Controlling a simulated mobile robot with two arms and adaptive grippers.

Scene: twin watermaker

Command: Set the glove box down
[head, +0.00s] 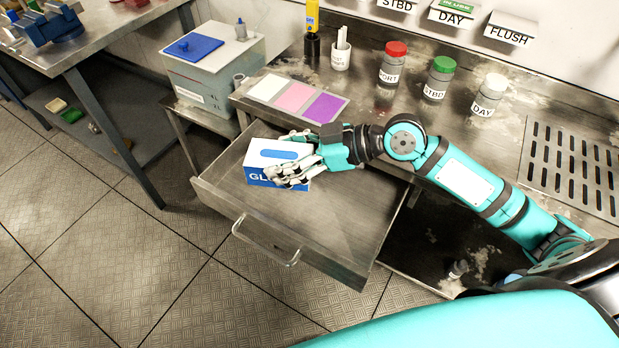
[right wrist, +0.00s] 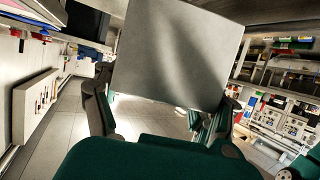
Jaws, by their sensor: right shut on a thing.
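The glove box (head: 262,177) is a small white and blue carton with a blue oval on top and partly hidden letters on its front. It is at the far left part of the open metal drawer (head: 330,215). I cannot tell whether it touches the drawer floor or hangs just above it. My right gripper (head: 290,172) is shut on the box from the right, its fingers across the top and front. In the right wrist view a plain pale face of the box (right wrist: 175,55) fills the space between the fingers. My left gripper is not in view.
The bench above the drawer holds a mat with coloured squares (head: 296,97), a red-capped jar (head: 393,62), a green-capped jar (head: 438,78) and a white-capped jar (head: 488,95). A grey tank (head: 213,70) stands behind left. The drawer's front and right parts are bare.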

